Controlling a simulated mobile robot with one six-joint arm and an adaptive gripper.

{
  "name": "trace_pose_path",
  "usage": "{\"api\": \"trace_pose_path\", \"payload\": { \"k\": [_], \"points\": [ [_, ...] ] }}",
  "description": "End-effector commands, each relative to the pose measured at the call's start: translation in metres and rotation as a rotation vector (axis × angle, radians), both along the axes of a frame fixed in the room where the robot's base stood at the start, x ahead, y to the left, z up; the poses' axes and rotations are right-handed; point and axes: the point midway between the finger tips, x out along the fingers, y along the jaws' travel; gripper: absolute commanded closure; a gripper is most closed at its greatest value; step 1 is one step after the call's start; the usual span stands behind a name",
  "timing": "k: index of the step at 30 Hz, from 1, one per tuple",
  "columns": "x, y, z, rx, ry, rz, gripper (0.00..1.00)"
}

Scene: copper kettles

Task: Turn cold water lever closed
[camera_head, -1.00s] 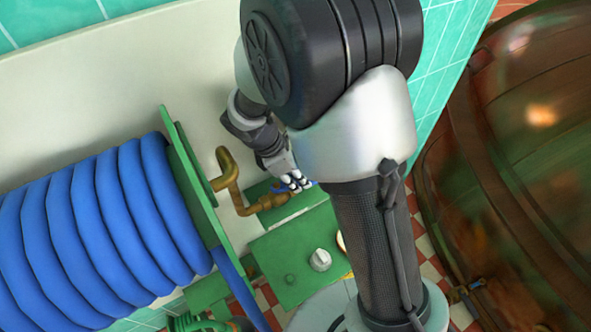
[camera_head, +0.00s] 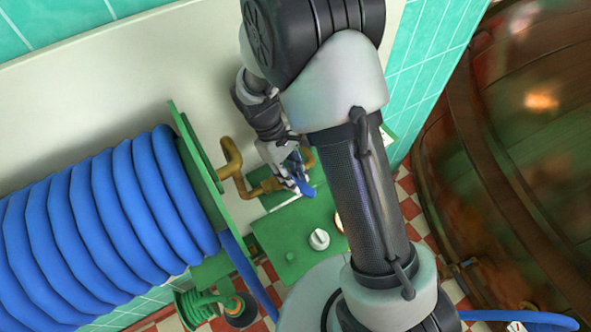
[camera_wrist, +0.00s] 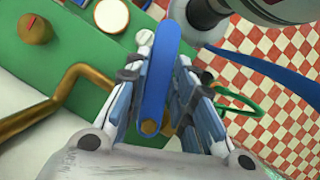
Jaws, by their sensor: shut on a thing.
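The blue lever (camera_head: 305,189) sits on a brass valve with a brass pipe (camera_head: 231,158) beside the green panel (camera_head: 300,228). In the wrist view the blue lever (camera_wrist: 158,75) runs lengthwise between the fingers, from a brass bolt (camera_wrist: 150,127) at its near end to a rounded tip beyond them. My gripper (camera_wrist: 164,60) is shut on the lever, one finger along each side. In the head view my gripper (camera_head: 296,180) hides much of the lever and valve; only a blue end shows below the fingers.
A large blue hose reel (camera_head: 90,225) with a green flange (camera_head: 205,180) stands left of my gripper. A white knob (camera_head: 319,239) is on the green panel. A large copper kettle (camera_head: 530,130) fills the right. Checkered floor (camera_wrist: 270,100) shows below.

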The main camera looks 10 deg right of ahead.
Motion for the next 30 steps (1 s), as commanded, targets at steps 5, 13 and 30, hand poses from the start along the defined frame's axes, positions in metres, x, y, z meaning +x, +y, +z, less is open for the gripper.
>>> {"api": "trace_pose_path", "payload": {
  "k": [5,13,30],
  "points": [
    [-0.0028,0.003,0.001,-0.001,0.001,-0.084,1.0],
    [-0.0044,0.0058,0.0006,-0.001,0.0,-0.143,1.0],
    [-0.0045,0.0062,0.0003,0.0,-0.001,-0.147,0.68]
  ]
}}
